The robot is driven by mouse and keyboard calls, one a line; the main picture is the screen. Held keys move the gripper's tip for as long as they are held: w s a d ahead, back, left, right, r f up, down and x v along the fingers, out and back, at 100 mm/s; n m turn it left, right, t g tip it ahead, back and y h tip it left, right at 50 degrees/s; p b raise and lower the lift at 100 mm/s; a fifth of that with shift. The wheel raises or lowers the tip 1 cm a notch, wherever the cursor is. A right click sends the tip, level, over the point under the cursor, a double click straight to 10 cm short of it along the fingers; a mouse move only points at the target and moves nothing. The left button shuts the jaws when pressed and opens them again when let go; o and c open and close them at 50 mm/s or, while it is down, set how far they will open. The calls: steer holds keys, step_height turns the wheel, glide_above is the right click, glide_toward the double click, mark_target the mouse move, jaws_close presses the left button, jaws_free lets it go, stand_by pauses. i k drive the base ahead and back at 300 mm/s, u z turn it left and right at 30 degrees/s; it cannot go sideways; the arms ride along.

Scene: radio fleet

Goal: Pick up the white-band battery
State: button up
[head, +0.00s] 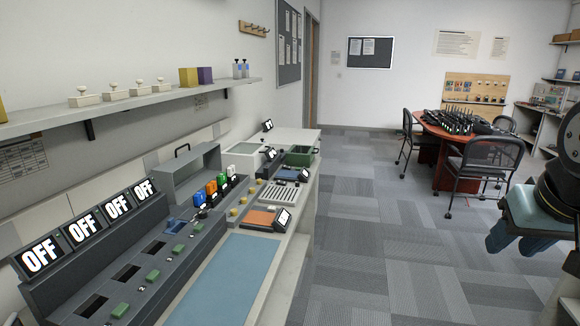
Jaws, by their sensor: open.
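A row of small upright coloured pieces stands on the bench at the left, behind the grey slotted panel: blue (199,198), orange (211,188), green (221,181) and a white-marked one (231,172). The white-marked piece at the far end may be the white-band battery, but it is too small to be sure.
Several OFF displays (84,231) line the slotted panel (150,262). A blue mat (222,285) lies in front of it. A green bin (299,156) stands farther along. A wall shelf (130,102) overhangs the bench. A chair (486,165) and table stand right; carpet (370,225) is clear between.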

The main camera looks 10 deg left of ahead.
mark_target(231, 173)
steer(key=z, duration=0.15)
steer(key=i, duration=1.1)
steer(key=u, duration=0.4)
steer(key=i, duration=0.95)
steer(key=u, duration=0.65)
steer(key=k, duration=0.75)
steer(key=u, duration=0.2)
steer(key=i, duration=0.8)
steer(key=z, duration=0.1)
